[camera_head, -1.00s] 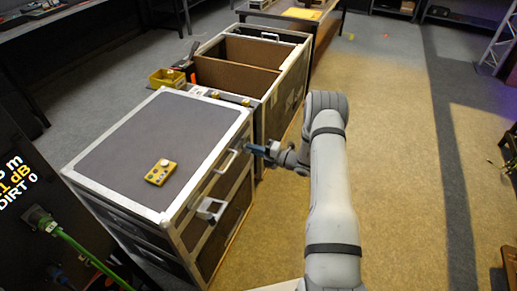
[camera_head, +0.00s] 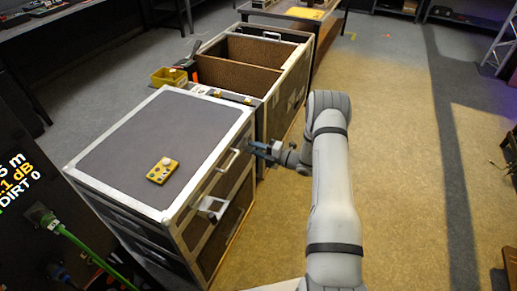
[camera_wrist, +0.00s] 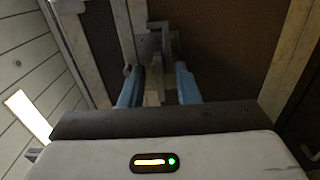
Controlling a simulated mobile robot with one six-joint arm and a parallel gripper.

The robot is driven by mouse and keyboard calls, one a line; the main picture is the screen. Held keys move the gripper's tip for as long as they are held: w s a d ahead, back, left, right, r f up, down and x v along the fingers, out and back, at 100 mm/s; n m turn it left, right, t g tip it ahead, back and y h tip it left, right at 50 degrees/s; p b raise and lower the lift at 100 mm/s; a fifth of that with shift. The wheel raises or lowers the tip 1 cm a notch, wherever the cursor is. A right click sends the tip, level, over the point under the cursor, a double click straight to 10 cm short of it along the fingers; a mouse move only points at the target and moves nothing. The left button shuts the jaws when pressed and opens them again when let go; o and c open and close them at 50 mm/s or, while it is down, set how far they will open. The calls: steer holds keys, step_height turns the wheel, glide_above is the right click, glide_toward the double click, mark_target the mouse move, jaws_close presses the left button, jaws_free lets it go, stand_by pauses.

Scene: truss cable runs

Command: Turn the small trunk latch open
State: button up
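The trunk (camera_head: 150,140) has a grey lid with metal edges and stands left of my arm. A small metal latch (camera_wrist: 154,46) is on its brown front, by a pale metal edge strip, in the wrist view. My gripper (camera_wrist: 159,84) has its two blue fingers apart, one on each side of the latch's lower part. I cannot tell whether either finger touches it. In the head view my gripper (camera_head: 256,147) is at the trunk's right side near the far corner, and the latch is too small to make out there.
A metal handle (camera_head: 228,160) and a bracket-like fitting (camera_head: 212,208) stick out from the trunk's right side. A yellow box with knobs (camera_head: 162,171) lies on the lid. An open case with brown compartments (camera_head: 238,76) stands behind.

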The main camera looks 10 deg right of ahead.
steer(key=v, duration=0.7)
steer(key=shift+s+d, duration=0.15)
steer(key=shift+s, duration=0.05)
steer(key=s+a+r+n+g+h+p, duration=0.1)
steer(key=s+a+r+n+g, duration=0.3)
steer(key=r+n, duration=0.35)
steer(key=s+a+r+n+g+h+p, duration=0.1)
steer(key=s+a+r+n+g+p, duration=0.15)
steer(key=s+r+n, duration=0.45)
steer(key=s+a+r+n+g+h+p, duration=0.1)
steer(key=s+a+r+n+g, duration=0.1)
steer(key=a+r+n+g, duration=0.5)
steer(key=s+d+r+n+t+h+p, duration=0.2)
steer(key=s+d+r+n+h, duration=0.2)
steer(key=s+r+n, duration=0.4)
steer(key=s+d+r+n+t+h+p, duration=0.2)
steer(key=s+r+n+h, duration=0.5)
steer(key=s+n, duration=0.5)
steer(key=shift+d+r+n+t+h+p, duration=0.35)
steer(key=shift+d+r+n+t, duration=0.4)
steer(key=shift+d+n, duration=0.2)
